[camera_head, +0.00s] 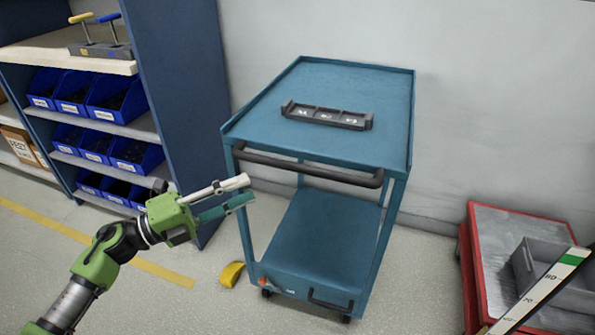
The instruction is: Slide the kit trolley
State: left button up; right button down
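The blue kit trolley (335,245) stands on the floor against the pale wall. A dark push handle (310,168) runs along its near top edge. A dark tray with compartments (327,115) sits on its top. A small red lever (263,282) shows low at the near left corner, by a caster. My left gripper (250,190) is open, with a gap between its white and teal fingers. Its fingertips overlap the near left leg in the picture, below the handle's left end. I cannot tell whether they touch the leg. My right gripper is out of view.
A yellow block (231,274) lies on the floor left of the trolley. A blue shelf unit (185,75) with blue bins stands at left. A red-edged cart (487,260) with a grey bin (545,268) stands at right. A strip with numbers (540,290) crosses the lower right.

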aim_at(291, 170)
pick_arm(q)
jog(key=x, duration=1.3)
jog(key=shift+d+r, duration=0.15)
jog(key=shift+d, duration=0.25)
grip_shut()
